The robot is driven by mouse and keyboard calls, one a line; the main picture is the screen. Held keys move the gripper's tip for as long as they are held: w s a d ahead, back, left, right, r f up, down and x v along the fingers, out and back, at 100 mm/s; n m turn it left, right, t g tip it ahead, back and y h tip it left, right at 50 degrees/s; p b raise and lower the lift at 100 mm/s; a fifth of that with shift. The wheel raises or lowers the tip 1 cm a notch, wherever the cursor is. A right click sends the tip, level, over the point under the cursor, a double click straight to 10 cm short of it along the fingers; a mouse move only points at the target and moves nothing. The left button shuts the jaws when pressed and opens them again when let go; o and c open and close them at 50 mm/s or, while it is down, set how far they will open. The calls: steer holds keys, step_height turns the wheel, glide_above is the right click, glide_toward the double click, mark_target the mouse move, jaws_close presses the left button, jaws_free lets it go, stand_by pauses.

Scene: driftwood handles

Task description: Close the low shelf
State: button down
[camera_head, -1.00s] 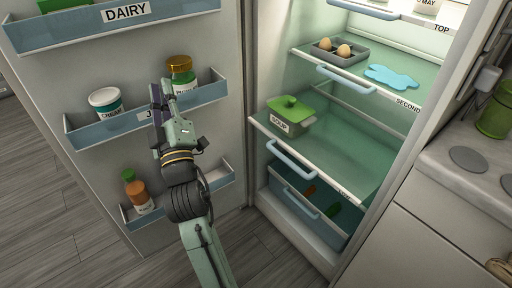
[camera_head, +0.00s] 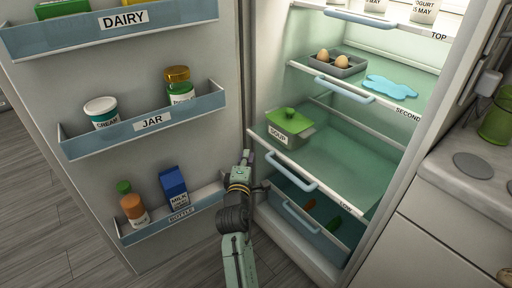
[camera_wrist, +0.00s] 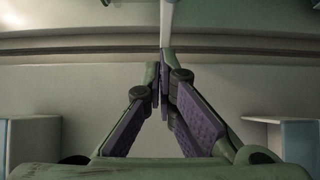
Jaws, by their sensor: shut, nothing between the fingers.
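The low shelf (camera_head: 335,172) is a green glass shelf inside the open fridge. It has a pale front edge and a light blue handle (camera_head: 291,173). Its front edge stands further out than the second shelf's above it. A lidded green soup box (camera_head: 289,127) sits on its back left part. My gripper (camera_head: 246,156) is shut and empty, just left of the shelf's front left corner, by the door's hinge side. I cannot tell whether it touches anything. In the wrist view my closed fingers (camera_wrist: 165,75) face a pale surface with a vertical seam; the shelf is not clearly visible there.
The open door at left carries the jar bin (camera_head: 150,122) and bottle bin (camera_head: 180,213), close to my arm. Below the low shelf is a drawer (camera_head: 315,212). The second shelf (camera_head: 360,75) holds eggs and a blue spill (camera_head: 390,87). A counter (camera_head: 470,190) stands at right.

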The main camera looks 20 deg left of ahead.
steer(key=shift+w+d+p, duration=0.2)
steer(key=shift+w+d, duration=0.15)
steer(key=shift+w, duration=0.45)
steer(key=shift+w+d+p, duration=0.2)
steer(key=shift+w+d, duration=0.1)
steer(key=shift+w, duration=0.55)
steer(key=shift+w+d+p, duration=0.2)
steer(key=shift+w+d, duration=0.15)
steer(key=shift+w, duration=0.45)
steer(key=w+d+p, duration=0.1)
steer(key=w+d, duration=0.1)
steer(key=w+d+p, duration=0.2)
steer(key=w, duration=0.1)
steer(key=w+d+p, duration=0.2)
steer(key=w, duration=0.1)
steer(key=shift+d+r, duration=0.15)
steer(key=shift+r, duration=0.1)
steer(key=w+d+b, duration=0.1)
steer(key=w, duration=0.1)
steer(key=w+d+b, duration=0.1)
steer(key=w+d, duration=0.1)
steer(key=w, duration=0.1)
steer(key=w+d+f+b, duration=0.1)
steer(key=w+d, duration=0.1)
steer(key=shift+w+d+b, duration=0.15)
steer(key=shift+w+b, duration=0.15)
steer(key=shift+b, duration=0.1)
steer(key=shift+w+d+r, duration=0.15)
steer(key=shift+w+r, duration=0.05)
steer(key=shift+w, duration=0.15)
